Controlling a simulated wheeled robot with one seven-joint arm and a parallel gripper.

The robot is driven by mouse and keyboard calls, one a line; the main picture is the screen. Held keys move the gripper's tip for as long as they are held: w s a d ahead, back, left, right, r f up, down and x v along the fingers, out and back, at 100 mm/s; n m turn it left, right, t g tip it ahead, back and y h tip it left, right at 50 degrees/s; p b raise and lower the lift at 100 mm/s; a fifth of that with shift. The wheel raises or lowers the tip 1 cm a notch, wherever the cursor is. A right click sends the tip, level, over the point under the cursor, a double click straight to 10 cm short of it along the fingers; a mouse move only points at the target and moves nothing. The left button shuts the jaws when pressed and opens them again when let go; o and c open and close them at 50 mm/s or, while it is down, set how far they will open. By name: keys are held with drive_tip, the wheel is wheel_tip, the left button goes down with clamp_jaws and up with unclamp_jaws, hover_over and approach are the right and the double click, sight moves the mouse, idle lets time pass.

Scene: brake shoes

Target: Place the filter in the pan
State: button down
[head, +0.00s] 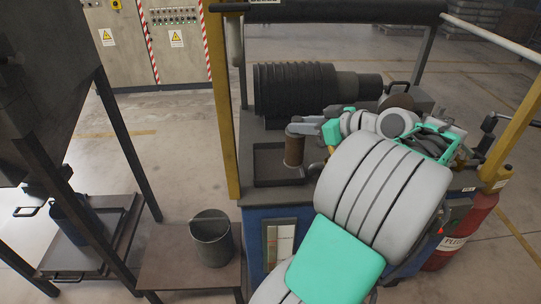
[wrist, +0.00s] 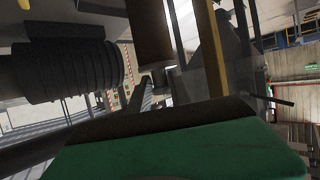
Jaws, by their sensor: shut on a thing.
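The filter (head: 294,150) is a small brown cylinder with a darker top rim, standing roughly upright at the right side of the pan. The pan (head: 268,182) is a shallow black square tray on the workbench. My gripper (head: 297,130) is shut on the upper part of the filter, reaching in from the right. The filter's base overlaps the pan in the head view; I cannot tell whether it touches the pan floor. In the wrist view the brown filter (wrist: 148,32) shows at the top centre; the pan is not clear there.
A large black ribbed cylinder (head: 292,90) lies behind the pan and also fills the left of the wrist view (wrist: 65,68). A yellow post (head: 221,110) rises left of the pan. A dark bucket (head: 212,238) stands on a lower table. A red extinguisher (head: 470,228) is at right.

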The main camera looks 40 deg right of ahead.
sight(303, 144)
drive_tip(key=w+f+p, duration=0.2)
drive_tip(key=w+f, duration=1)
drive_tip(key=shift+f, duration=0.3)
drive_tip(key=c, duration=1.2)
unclamp_jaws()
drive_tip(key=v, duration=0.6)
drive_tip(key=b+v, duration=0.1)
drive_tip(key=v, duration=0.5)
drive_tip(key=shift+a+r, duration=0.1)
drive_tip(key=shift+r, duration=0.2)
